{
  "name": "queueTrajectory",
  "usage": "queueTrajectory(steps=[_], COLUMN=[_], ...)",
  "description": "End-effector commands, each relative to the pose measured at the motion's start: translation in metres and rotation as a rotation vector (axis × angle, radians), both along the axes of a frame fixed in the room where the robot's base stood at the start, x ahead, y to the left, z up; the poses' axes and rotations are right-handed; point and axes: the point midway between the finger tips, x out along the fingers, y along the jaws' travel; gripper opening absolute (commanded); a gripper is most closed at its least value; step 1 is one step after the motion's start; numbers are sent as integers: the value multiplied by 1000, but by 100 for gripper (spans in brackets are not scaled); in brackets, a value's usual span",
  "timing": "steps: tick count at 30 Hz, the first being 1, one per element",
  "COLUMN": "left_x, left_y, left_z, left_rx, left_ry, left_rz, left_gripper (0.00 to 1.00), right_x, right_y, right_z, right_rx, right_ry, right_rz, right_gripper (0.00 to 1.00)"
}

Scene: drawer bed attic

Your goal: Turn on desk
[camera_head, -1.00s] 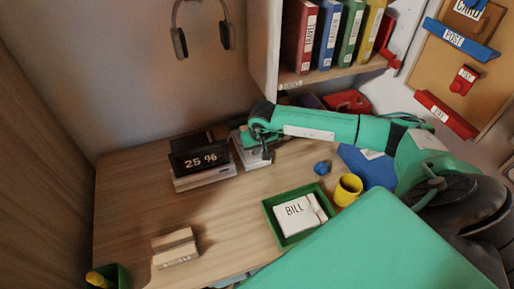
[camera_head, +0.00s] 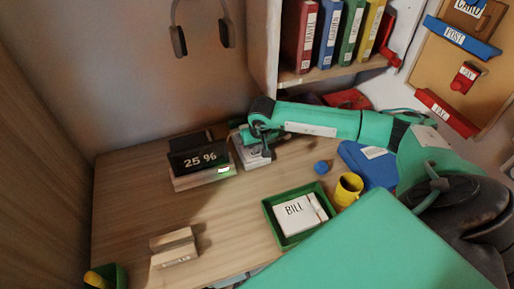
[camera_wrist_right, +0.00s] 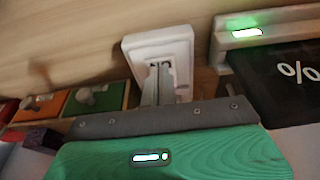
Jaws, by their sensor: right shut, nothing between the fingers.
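A white switch box (camera_wrist_right: 160,48) with a lettered face stands on the desk; the letters look like "ON" upside down in the right wrist view. It also shows in the head view (camera_head: 249,155), partly hidden by my right gripper (camera_head: 265,152). My right gripper (camera_wrist_right: 157,84) is shut and empty, its fingertips at the lettered face, seemingly touching it. Left of it, a dark display (camera_head: 198,158) reads "25 %" on a pale base (camera_head: 205,178) with a lit green light (camera_head: 224,170). That light also glows in the wrist view (camera_wrist_right: 246,32). The wooden desk (camera_head: 130,195) lies below.
A green tray (camera_head: 285,239) with a BILL card, a yellow mug (camera_head: 347,188), a blue knob (camera_head: 321,167) and a blue folder (camera_head: 368,166) lie right. A wooden block (camera_head: 174,249) stands front left. A binder shelf (camera_head: 335,74) hangs above. The desk's middle is clear.

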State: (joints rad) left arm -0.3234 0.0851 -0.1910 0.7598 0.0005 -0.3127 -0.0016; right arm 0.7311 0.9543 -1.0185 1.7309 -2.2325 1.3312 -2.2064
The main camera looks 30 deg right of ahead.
Motion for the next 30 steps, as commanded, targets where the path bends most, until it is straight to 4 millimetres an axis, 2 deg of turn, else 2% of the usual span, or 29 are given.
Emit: queueTrajectory(steps=[11, 17, 19, 24, 30], left_x=[-1, -26, -18, -8, 0], left_y=[0, 4, 2, 1, 0], left_z=[0, 7, -2, -5, -6], left_rx=[-2, 1, 0, 0, -1], left_ry=[-9, 16, 9, 3, -4], left_rz=[0, -5, -4, -2, -1], left_gripper=[0, 0, 0, 0, 0], right_x=[0, 0, -9, -26, -40], right_y=[0, -2, 1, 6, 9], right_z=[4, 49, 57, 91, 118], right_rx=[0, -1, 0, 0, 1], right_ry=[-1, -3, -4, -4, -2], right_rz=[-1, -10, -7, -8, -9], right_gripper=[0, 0, 0, 0, 0])
